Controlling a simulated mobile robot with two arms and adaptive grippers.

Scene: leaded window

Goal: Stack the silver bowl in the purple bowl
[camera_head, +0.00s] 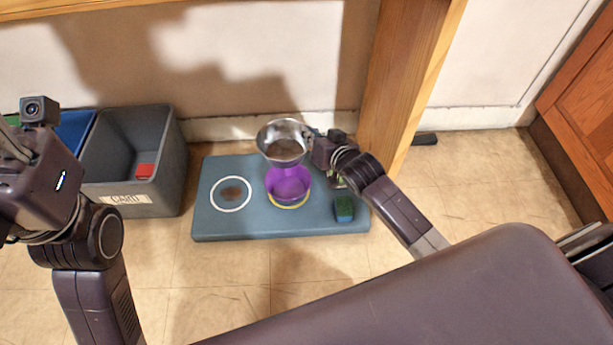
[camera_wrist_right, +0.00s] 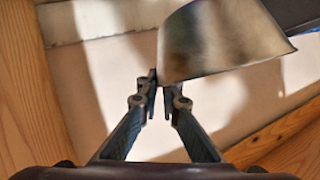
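The silver bowl (camera_head: 283,143) is held in the air above and slightly behind the purple bowl, tilted a little. My right gripper (camera_head: 312,139) is shut on its right rim. In the right wrist view the silver bowl's wall (camera_wrist_right: 215,45) sits at the fingertips (camera_wrist_right: 158,82). The purple bowl (camera_head: 289,183) stands upright on the blue-grey mat (camera_head: 215,170), on a yellow ring; the silver bowl overlaps its far edge in the head view. My left gripper (camera_head: 14,143) is at the left edge, partly cut off, so its opening cannot be told.
A white ring (camera_head: 231,209) is marked on the mat's left part. A green and blue block (camera_head: 344,209) lies at the mat's right front. A grey bin (camera_head: 170,165) with a red item (camera_head: 145,171) stands left. A wooden post (camera_head: 405,75) rises behind my right gripper.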

